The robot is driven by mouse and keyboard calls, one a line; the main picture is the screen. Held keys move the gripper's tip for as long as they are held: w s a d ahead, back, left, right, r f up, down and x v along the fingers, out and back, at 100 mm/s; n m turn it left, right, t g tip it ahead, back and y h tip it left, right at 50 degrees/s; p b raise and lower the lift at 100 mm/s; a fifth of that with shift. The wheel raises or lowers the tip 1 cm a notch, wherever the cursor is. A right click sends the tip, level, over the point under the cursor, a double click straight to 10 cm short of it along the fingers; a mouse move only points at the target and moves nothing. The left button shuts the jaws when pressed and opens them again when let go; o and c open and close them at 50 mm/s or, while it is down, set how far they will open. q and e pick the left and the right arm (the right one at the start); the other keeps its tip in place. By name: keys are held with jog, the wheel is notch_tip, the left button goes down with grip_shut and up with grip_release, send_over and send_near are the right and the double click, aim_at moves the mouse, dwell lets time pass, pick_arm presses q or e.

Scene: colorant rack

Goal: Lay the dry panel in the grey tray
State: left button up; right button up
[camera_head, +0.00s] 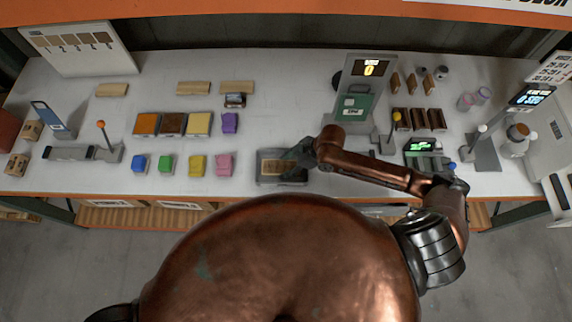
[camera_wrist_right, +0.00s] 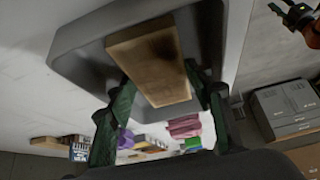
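The grey tray (camera_head: 264,183) sits near the front edge of the bench, right of the coloured blocks. My right gripper (camera_head: 293,160) reaches in from the right. Its green fingers (camera_wrist_right: 150,68) are at the panel's two long edges and appear to touch both. Whether the panel rests on the tray's floor is unclear. My left gripper is out of view.
Behind the tray stands a grey display stand (camera_head: 361,90) with a green part. Coloured blocks, including a pink one (camera_head: 224,165), are to the left. A yellow-knobbed lever (camera_head: 391,135) and a dark rack (camera_head: 425,146) are to the right. Wooden strips (camera_head: 193,88) lie farther back.

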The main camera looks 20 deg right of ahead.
jog(key=o, duration=0.5)
jog(key=v, duration=1.2)
jog(key=shift+r, duration=0.1)
